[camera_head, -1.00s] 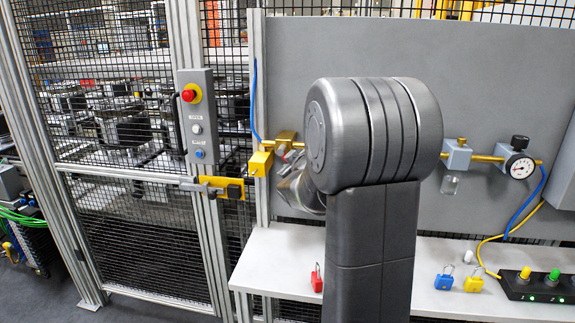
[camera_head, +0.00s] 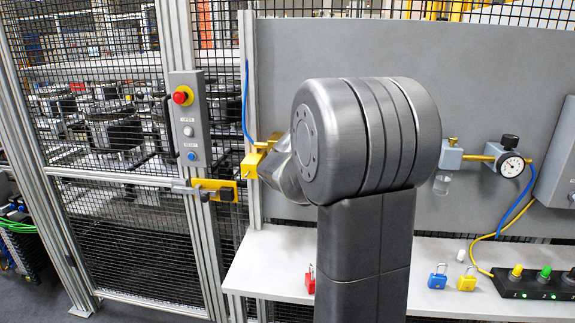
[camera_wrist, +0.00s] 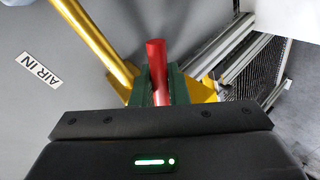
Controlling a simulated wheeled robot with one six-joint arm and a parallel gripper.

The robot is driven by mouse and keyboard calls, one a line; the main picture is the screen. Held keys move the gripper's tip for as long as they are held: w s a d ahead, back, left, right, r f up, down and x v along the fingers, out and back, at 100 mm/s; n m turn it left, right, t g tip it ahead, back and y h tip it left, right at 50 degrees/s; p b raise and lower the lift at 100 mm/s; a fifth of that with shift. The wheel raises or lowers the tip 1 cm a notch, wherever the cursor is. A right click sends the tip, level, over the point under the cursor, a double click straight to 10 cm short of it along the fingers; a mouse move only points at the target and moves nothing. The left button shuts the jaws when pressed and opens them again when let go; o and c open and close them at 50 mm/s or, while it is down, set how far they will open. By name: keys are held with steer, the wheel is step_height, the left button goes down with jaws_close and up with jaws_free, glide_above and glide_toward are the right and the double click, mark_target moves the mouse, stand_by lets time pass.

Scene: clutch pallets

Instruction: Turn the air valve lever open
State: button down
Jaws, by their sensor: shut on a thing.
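The red valve lever (camera_wrist: 156,72) shows in the wrist view, between the two green-padded fingers of my gripper (camera_wrist: 159,84). My gripper is shut on it. A yellow valve body part (camera_wrist: 201,88) sits just behind the fingers, and a brass pipe (camera_wrist: 95,45) runs in from the upper left. In the head view, the yellow valve block (camera_head: 252,162) is at the left edge of the grey panel. My arm hides the lever and my fingertips there.
An "AIR IN" label (camera_wrist: 40,68) is on the panel. The gate's control box (camera_head: 190,125) and yellow latch (camera_head: 215,190) stand left of the valve. A pressure gauge (camera_head: 511,165) is at right. Red (camera_head: 310,281), blue (camera_head: 438,278) and yellow (camera_head: 467,281) padlocks are on the shelf.

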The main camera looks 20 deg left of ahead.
steer(key=shift+d+r+n+h, duration=0.15)
steer(key=shift+r+n+h, duration=0.75)
steer(key=shift+n+h, duration=0.3)
steer(key=c, duration=1.5)
jaws_free()
steer(key=b+v, duration=0.1)
steer(key=v, duration=0.6)
steer(key=b+v, duration=0.1)
steer(key=v, duration=0.5)
steer(key=shift+s+r, duration=0.2)
steer(key=shift+s, duration=0.2)
steer(key=p+x, duration=0.1)
steer(key=x, duration=1.3)
steer(key=shift+w+d+r+p, duration=0.1)
steer(key=shift+p, duration=0.2)
